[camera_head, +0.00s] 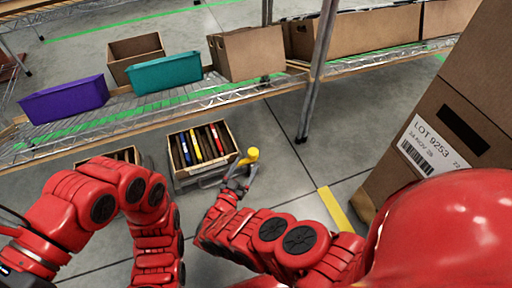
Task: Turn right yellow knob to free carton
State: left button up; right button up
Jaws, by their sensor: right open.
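A yellow knob (251,154) shows at the right front corner of an open, tilted carton (233,143). The carton holds several upright dark, yellow, white and red items and sits on a low grey stand. My right gripper (243,172) is open just below the knob, with its fingers pointing up towards it. I cannot tell whether a finger touches the knob. A second open carton (134,155) lies to the left, mostly hidden behind my left arm. My left gripper is out of view.
A wire shelf (265,89) above carries a purple bin (64,99), a teal bin (166,73) and several brown cartons. Its metal post (318,70) stands right of the knob. Large boxes with a label (430,146) block the right side. Grey floor is open between.

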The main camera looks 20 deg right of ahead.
aim_at(253, 152)
jog(key=shift+x, duration=0.9)
jog(key=b+x, duration=0.4)
jog(key=x, duration=0.3)
jog(key=shift+w+d+f, duration=0.15)
jog(key=shift+w+d, duration=0.05)
jog(key=shift+w, duration=0.05)
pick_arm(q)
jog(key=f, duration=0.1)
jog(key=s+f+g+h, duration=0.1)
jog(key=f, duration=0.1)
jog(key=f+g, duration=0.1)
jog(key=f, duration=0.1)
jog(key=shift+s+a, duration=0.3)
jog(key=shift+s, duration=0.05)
pick_arm(e)
jog(key=shift+w+d, duration=0.35)
grip_shut()
